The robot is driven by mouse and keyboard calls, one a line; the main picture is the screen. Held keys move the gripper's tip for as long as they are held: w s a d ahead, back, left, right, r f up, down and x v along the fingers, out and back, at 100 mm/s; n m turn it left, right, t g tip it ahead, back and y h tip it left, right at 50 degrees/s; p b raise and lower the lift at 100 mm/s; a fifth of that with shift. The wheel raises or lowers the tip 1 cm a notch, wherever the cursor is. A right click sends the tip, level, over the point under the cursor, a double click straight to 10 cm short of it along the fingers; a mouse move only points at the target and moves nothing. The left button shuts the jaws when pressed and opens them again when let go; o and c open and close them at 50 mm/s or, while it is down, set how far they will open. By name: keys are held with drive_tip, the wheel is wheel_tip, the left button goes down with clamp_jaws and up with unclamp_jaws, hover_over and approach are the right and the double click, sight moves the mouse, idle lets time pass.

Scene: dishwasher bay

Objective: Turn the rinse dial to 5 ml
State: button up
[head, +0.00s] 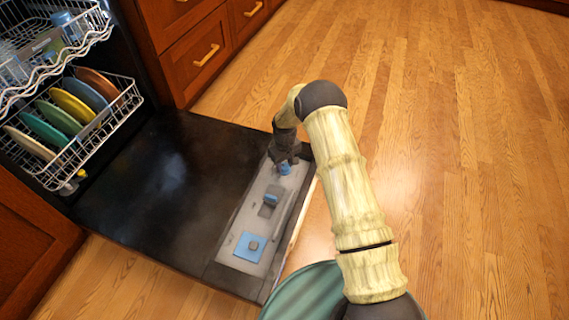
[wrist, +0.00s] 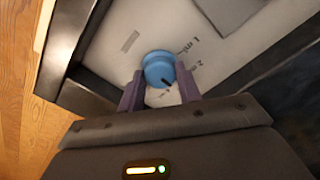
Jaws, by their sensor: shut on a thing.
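The rinse dial (wrist: 159,66) is a round blue knob on a pale grey panel, with a dark pointer mark on its lower right side. Printed marks read "1 ml" (wrist: 189,46) and, partly, "2" (wrist: 194,70) to its right. The pointer sits below the "2" mark. Any 5 ml mark is hidden or out of view. My gripper (wrist: 159,74) is shut on the dial, one finger on each side. In the head view my gripper (head: 285,160) comes down from above onto the dial (head: 285,169) at the panel's far end.
The dishwasher door (head: 150,185) lies open and flat. On its panel (head: 236,226) are a blue-and-grey latch part (head: 271,198) and a blue square (head: 243,252) with a grey button. The lower rack (head: 92,140) with coloured plates stands inside at left. Wooden floor (head: 450,120) is clear at right.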

drive_tip(key=shift+r+m+p, duration=0.1)
drive_tip(key=shift+m+p, duration=0.2)
drive_tip(key=shift+p, duration=0.1)
drive_tip(key=m+p, duration=0.2)
drive_tip(key=shift+r+p, duration=0.15)
drive_tip(key=shift+p, duration=0.2)
drive_tip(key=m+p, duration=0.3)
drive_tip(key=m, duration=0.1)
drive_tip(key=shift+m, duration=0.3)
drive_tip(key=m+p, duration=0.2)
drive_tip(key=m, duration=0.2)
drive_tip(key=shift+m, duration=0.3)
drive_tip(key=m, duration=0.4)
drive_tip(key=shift+w+f+p, duration=0.1)
drive_tip(key=shift+f+p, duration=0.1)
drive_tip(key=shift+p, duration=0.15)
drive_tip(key=o, duration=1)
